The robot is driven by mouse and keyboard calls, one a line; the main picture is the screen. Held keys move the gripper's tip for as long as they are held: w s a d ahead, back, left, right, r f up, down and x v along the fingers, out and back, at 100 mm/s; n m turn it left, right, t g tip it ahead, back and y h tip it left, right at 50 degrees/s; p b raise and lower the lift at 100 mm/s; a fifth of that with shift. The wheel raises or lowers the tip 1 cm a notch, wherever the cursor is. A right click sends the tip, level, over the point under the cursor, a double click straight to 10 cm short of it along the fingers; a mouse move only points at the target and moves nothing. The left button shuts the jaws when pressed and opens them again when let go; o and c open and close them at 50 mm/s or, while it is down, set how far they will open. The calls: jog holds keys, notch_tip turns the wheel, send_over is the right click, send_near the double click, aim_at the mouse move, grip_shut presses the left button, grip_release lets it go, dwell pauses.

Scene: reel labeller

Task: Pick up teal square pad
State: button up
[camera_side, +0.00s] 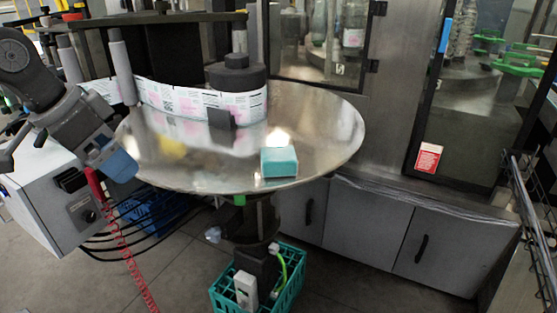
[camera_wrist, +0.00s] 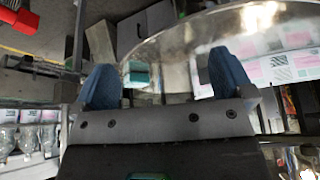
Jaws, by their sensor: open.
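In the wrist view my gripper (camera_wrist: 165,78) shows two blue fingers spread apart with nothing held. A small teal shape shows between them near the disc's rim; I cannot tell whether it is the pad or the crate below.
A printed label strip (camera_side: 185,102) curves around the reel at the back of the disc, with a small dark block (camera_side: 221,119) before it. A grey post (camera_side: 122,68) stands near my arm. A teal crate (camera_side: 290,280) is below. The disc's right side is clear.

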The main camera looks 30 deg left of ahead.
jog(key=w+d+r+m+g+h, duration=0.1)
jog(key=w+d+r+m, duration=0.4)
jog(key=w, duration=0.5)
jog(key=m+g+h, duration=0.1)
jog(key=m+h, duration=0.1)
jog(key=m, duration=0.1)
send_near(278, 153)
jog(key=x, duration=0.5)
jog(key=shift+f, duration=0.2)
jog(key=shift+y, duration=0.3)
jog(key=shift+x, duration=2.55)
jog(key=shift+d+r, duration=0.1)
jog(key=shift+d, duration=0.05)
jog(key=c, duration=1)
